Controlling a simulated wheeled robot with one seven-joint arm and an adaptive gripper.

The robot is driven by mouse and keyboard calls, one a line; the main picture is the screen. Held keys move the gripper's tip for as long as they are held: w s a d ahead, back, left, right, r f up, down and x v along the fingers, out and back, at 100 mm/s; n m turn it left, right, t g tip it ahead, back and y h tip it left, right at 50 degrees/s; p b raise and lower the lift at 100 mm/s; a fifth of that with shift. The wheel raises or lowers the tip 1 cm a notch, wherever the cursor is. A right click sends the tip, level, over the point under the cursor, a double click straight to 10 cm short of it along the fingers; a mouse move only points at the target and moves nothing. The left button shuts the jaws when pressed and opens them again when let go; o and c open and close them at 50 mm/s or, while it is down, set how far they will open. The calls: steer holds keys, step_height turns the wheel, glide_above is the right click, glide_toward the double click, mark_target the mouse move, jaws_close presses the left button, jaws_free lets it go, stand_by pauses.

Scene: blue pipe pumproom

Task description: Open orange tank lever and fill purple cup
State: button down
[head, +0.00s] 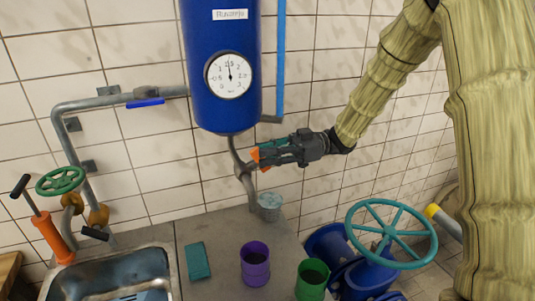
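The blue tank (222,105) hangs on the tiled wall with a round dial gauge (229,76) on its front. A grey pipe (236,150) runs down from its bottom. Orange parts, seemingly the lever (256,154), show beside this pipe at my gripper's tip. My gripper (268,155) points left and overlaps them in the picture; I cannot tell whether it touches the lever or how wide its fingers are. The purple cup (255,265) stands upright on the grey counter, in front of the pipe. A grey bucket-like cup (269,206) is below the pipe's lower end.
A green cup (312,279) stands right of the purple one, and a teal block (198,261) lies left. A metal sink (112,278) is at lower left. A teal handwheel (391,234) and blue pipework are at right. A blue-handled valve (146,102) is on the left pipe.

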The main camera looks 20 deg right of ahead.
steer(key=shift+f+n+g+b, duration=0.2)
steer(key=shift+n+g+b, duration=0.1)
steer(key=shift+n+b, duration=0.4)
steer(key=shift+r+n+g+b, duration=0.2)
steer(key=shift+n+g+b, duration=0.35)
steer(key=shift+n, duration=0.35)
steer(key=c, duration=1.5)
jaws_free()
steer(key=shift+a, duration=0.1)
steer(key=d, duration=0.4)
steer(key=w+d, duration=0.1)
steer(key=d, duration=0.7)
steer(key=shift+w, duration=0.2)
